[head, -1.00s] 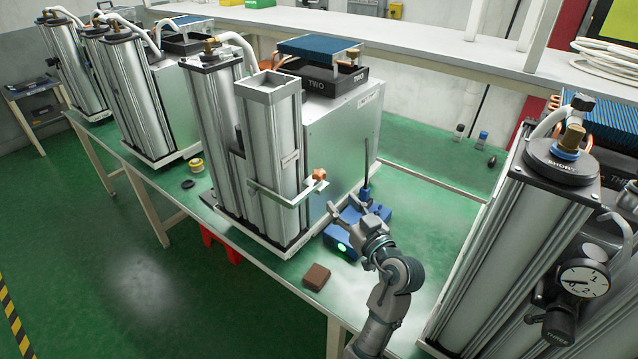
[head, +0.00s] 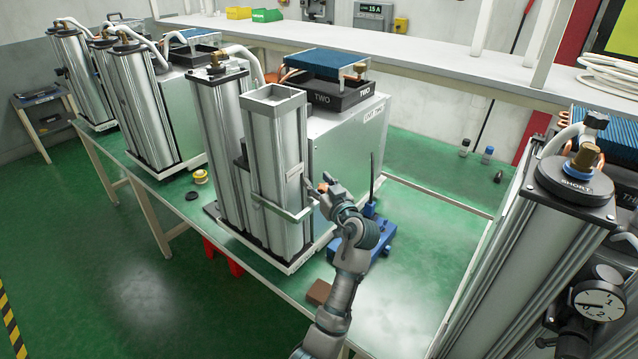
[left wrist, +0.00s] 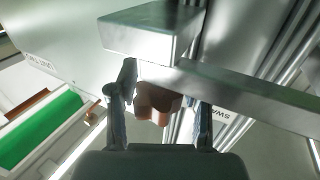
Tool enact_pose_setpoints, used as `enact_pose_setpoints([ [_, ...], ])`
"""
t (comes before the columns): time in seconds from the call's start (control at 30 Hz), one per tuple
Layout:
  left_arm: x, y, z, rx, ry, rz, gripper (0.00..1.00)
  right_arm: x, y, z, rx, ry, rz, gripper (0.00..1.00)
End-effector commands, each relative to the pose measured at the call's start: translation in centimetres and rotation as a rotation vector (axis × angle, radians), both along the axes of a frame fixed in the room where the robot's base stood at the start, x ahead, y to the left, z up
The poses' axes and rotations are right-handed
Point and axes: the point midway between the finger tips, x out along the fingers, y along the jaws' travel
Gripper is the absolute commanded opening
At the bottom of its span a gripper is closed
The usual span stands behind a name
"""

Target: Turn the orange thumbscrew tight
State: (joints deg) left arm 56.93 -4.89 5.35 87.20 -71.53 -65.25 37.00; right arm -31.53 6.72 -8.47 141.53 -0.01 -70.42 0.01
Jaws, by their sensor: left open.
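The orange thumbscrew (left wrist: 155,101) sits under the end of a metal clamp bar (left wrist: 245,92) in the left wrist view. In the head view it shows only as a small orange bit (head: 323,187). The clamp bar (head: 283,213) runs around the front of a grey square column (head: 275,150) on unit TWO. My left gripper (head: 318,186) is open at the thumbscrew. In the left wrist view, its fingers (left wrist: 161,118) stand on either side of the thumbscrew, with the left finger closer. Contact cannot be told. My right gripper is out of view.
A blue stand with a dark rod (head: 373,205) is behind my left arm. A brown block (head: 319,291) lies at the bench's front edge. Column unit SHORT with a gauge (head: 598,300) stands at the right. Green bench top (head: 430,220) is clear between.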

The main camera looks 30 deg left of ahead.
Motion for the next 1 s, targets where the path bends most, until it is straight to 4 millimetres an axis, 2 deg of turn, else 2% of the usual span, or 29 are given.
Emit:
enact_pose_setpoints([
  [0.27,0.11,0.09,0.0,0.0,0.0,-0.001,0.49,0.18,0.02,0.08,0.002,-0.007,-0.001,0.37],
  [0.47,0.14,0.15,-0.04,-0.001,0.0,-0.002,0.02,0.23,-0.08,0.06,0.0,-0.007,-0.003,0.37],
  [1.0,0.17,0.12,-0.18,-0.003,0.003,-0.005,0.0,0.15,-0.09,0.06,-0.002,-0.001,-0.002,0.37],
])
